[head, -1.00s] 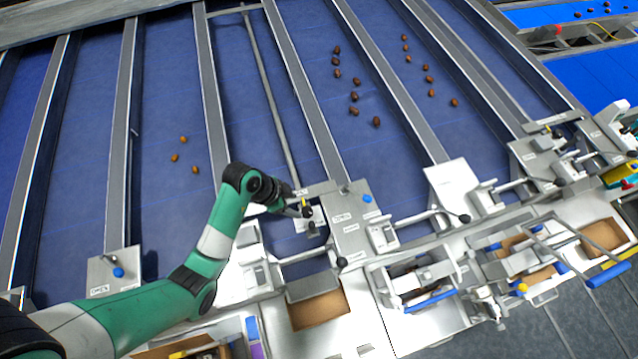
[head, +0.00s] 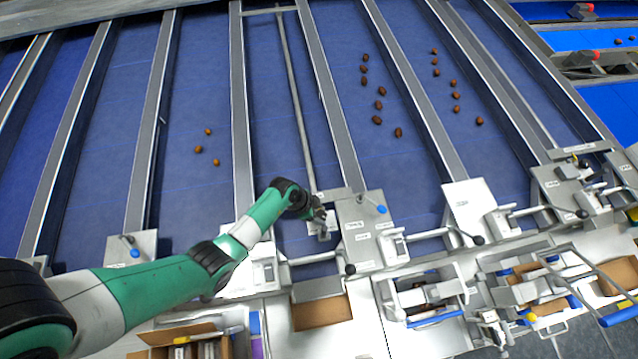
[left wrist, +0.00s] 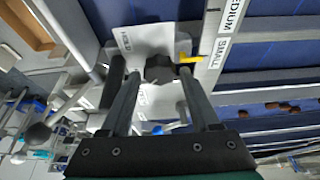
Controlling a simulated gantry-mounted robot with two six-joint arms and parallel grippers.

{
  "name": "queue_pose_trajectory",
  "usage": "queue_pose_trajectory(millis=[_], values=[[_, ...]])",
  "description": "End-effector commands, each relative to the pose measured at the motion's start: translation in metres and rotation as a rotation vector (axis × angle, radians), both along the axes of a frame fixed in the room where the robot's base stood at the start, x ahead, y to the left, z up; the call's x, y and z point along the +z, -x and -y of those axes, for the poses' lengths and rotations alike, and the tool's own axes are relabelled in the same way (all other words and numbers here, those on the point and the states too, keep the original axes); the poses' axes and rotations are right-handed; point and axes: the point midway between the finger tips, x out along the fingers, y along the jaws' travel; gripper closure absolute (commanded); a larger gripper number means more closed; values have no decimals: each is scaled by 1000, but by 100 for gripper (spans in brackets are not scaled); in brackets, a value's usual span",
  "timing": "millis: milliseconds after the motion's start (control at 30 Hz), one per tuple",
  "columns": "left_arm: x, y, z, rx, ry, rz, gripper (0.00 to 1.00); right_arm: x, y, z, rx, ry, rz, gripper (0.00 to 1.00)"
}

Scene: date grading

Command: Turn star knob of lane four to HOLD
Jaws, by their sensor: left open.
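The dark star knob (left wrist: 160,70) shows in the left wrist view on a pale plate (left wrist: 150,42). Its yellow pointer (left wrist: 190,58) points right, toward the SMALL label (left wrist: 218,52). A HOLD label (left wrist: 125,42) is to the knob's upper left. My left gripper (left wrist: 157,85) is open, with its two fingers on either side of the knob in the picture; whether they touch it I cannot tell. In the head view my left gripper (head: 320,214) is at the small plate (head: 322,230) at the lane's lower end and mostly hides the knob. My right gripper is not in view.
Blue lanes with metal dividers (head: 240,120) run up the picture. Several brown dates (head: 377,120) lie on lanes to the right, a few (head: 198,149) to the left. A metal block with a blue knob (head: 381,209) stands close right of my gripper. Black-balled levers (head: 350,269) are nearby.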

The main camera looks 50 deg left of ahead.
Motion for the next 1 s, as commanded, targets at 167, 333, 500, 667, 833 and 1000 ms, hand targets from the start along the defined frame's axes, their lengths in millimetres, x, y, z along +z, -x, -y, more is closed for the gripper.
queue_pose_trajectory(millis=[167, 333, 500, 667, 833, 1000], values=[[-5, -1, 1, 0, 0, 0, 38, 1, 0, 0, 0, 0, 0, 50], [-5, -1, 1, 0, 0, 0, 38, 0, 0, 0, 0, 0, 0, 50], [-5, -1, 1, 0, 0, 0, 66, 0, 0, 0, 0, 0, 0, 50], [-4, -1, 1, 0, 0, 0, 95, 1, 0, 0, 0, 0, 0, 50], [-4, -1, 1, -2, 0, -1, 100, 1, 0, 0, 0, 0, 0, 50], [-4, -1, 1, -26, 0, -1, 100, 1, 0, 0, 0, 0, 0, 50]])
